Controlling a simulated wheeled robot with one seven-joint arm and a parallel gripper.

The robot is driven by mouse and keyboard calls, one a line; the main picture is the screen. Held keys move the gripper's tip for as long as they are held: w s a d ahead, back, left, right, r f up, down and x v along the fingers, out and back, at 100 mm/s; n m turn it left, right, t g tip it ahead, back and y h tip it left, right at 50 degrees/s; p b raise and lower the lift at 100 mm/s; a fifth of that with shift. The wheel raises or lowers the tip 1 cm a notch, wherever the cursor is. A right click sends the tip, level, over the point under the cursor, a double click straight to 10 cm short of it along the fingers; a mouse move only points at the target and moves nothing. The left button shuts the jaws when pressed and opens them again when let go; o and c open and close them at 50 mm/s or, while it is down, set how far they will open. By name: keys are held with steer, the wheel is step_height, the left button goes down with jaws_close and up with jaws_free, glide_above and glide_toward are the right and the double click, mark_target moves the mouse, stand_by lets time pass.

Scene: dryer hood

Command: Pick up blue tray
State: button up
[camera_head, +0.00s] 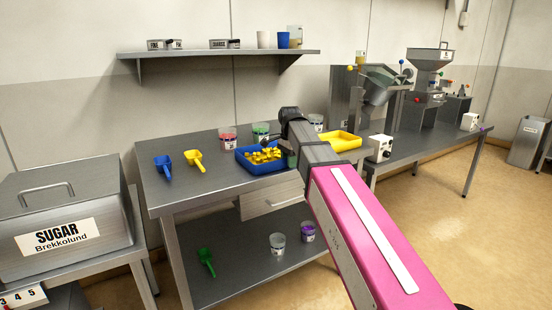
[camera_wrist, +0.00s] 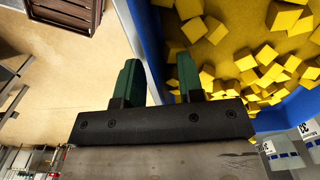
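The blue tray (camera_head: 262,169) sits on the steel table and holds many yellow cubes (camera_head: 264,154). My gripper (camera_head: 288,152) is at the tray's right side, and my wrist hides that end. In the wrist view, the tray's blue wall (camera_wrist: 149,40) runs up between my two green fingers (camera_wrist: 158,78). One finger is outside the tray and the other is over its inside, near the yellow cubes. The fingers are apart; a firm hold on the wall does not show.
A yellow tray (camera_head: 340,141) lies to the right, behind my arm. Cups with red (camera_head: 228,138) and green (camera_head: 261,132) contents stand behind the blue tray. Blue (camera_head: 163,168) and yellow (camera_head: 194,160) scoops lie left. The table front left is clear.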

jaws_close()
steer(key=shift+r, duration=0.15)
steer(key=shift+r, duration=0.25)
step_height(320, 180, up, 3)
steer(key=shift+r, duration=0.2)
steer(key=s+a+r, duration=0.8)
steer(key=r, duration=0.4)
steer(key=shift+s, duration=0.2)
steer(key=shift+a, duration=0.15)
